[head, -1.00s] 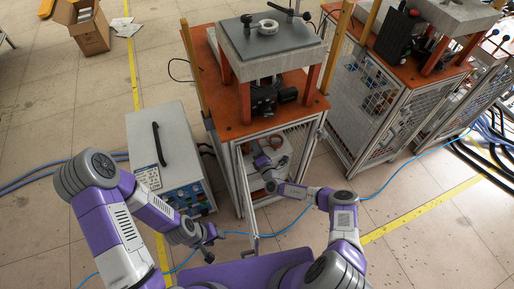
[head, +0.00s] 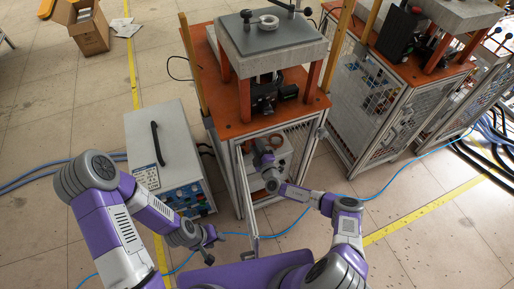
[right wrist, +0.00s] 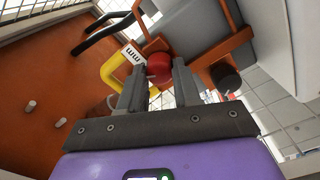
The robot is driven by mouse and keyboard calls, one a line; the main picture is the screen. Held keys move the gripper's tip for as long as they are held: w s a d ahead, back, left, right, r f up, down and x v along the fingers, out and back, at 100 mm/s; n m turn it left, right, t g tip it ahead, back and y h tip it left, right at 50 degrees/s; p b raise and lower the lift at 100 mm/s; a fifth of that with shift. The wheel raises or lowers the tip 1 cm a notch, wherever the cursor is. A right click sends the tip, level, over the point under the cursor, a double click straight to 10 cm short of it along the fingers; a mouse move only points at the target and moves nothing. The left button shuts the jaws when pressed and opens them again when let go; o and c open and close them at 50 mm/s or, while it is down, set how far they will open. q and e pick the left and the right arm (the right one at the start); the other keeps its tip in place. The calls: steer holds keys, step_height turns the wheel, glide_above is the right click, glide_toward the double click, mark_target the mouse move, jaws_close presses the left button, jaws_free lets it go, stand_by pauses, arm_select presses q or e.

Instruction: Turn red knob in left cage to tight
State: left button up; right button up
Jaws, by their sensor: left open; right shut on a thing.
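The red knob (right wrist: 159,68) shows in the right wrist view, between the fingertips of my right gripper (right wrist: 158,85). The right gripper is shut on it. In the head view my right arm reaches through the open front of the left cage (head: 240,175), and the gripper's fingers are hidden inside it. The knob cannot be seen in the head view. My left gripper (head: 210,240) is open and empty, low in front of the grey control box.
A grey control box (head: 150,140) with a black handle stands left of the cage. A second cage (head: 365,100) stands to the right. A blue hose (head: 400,172) crosses the floor.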

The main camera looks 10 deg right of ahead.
steer(key=shift+m+b, duration=0.35)
steer(key=shift+m, duration=1.25)
steer(key=o, duration=1.1)
steer(key=shift+c, duration=0.2)
steer(key=s+d+p, duration=0.1)
steer(key=s+p, duration=0.1)
steer(key=s, duration=0.5)
steer(key=shift+s+d+p, duration=0.2)
steer(key=shift+s+p, duration=0.05)
steer(key=shift+p, duration=0.05)
